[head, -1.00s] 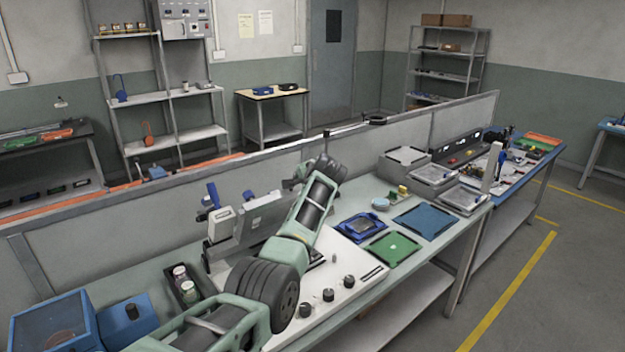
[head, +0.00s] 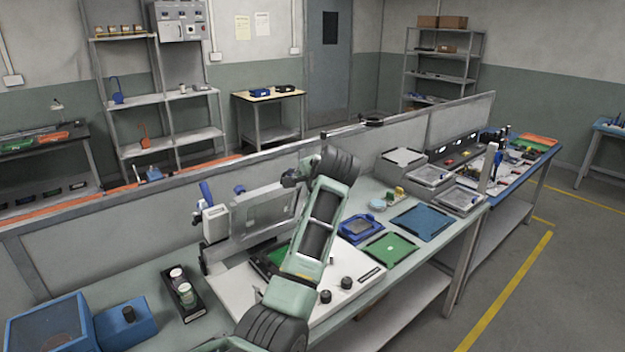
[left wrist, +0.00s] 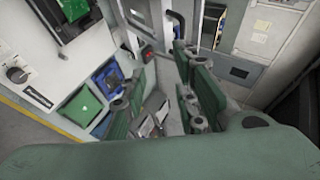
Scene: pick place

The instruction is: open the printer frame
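The printer has a white base (head: 235,285) with black knobs on the bench. Its grey printer frame (head: 262,212) stands raised and steeply tilted at the back, with an open window. A green board in a dark holder (head: 268,260) shows on the base below it, partly behind my left arm. My left gripper (head: 288,181) is small and dark near the frame's upper right corner; I cannot tell if they touch. In the left wrist view its green-padded fingers (left wrist: 160,98) are apart with nothing held between them. My right gripper is not seen.
A blue tray (head: 361,228), green mat (head: 390,249) and blue mat (head: 422,222) lie right of the printer. A black caddy with jars (head: 183,292) and blue boxes (head: 127,318) stand left. A low partition (head: 100,252) runs behind the bench.

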